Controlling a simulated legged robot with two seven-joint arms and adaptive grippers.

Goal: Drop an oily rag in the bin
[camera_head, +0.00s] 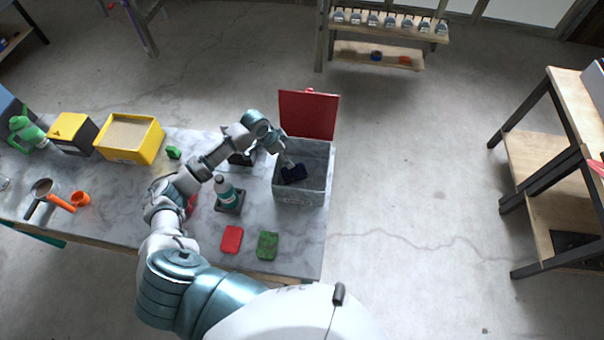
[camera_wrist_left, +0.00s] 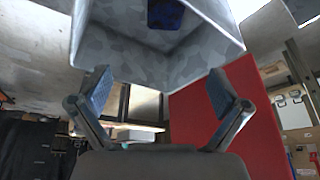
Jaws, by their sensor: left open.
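The grey bin (camera_head: 301,197) stands at the right end of the workbench with its red lid (camera_head: 308,114) raised at the back. A dark blue rag (camera_head: 294,174) is inside the bin, and it also shows deep in the bin in the wrist view (camera_wrist_left: 166,14). My left gripper (camera_head: 285,160) is over the bin's left side in the head view. The wrist view shows its two fingers (camera_wrist_left: 159,88) spread apart, with nothing between them and the rag apart from them. My right gripper is not in view.
A bottle (camera_head: 228,192) stands on a dark tray left of the bin. A red sponge (camera_head: 232,239) and green sponge (camera_head: 267,245) lie near the bench's front edge. A yellow box (camera_head: 130,138) and a green watering can (camera_head: 27,131) stand left.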

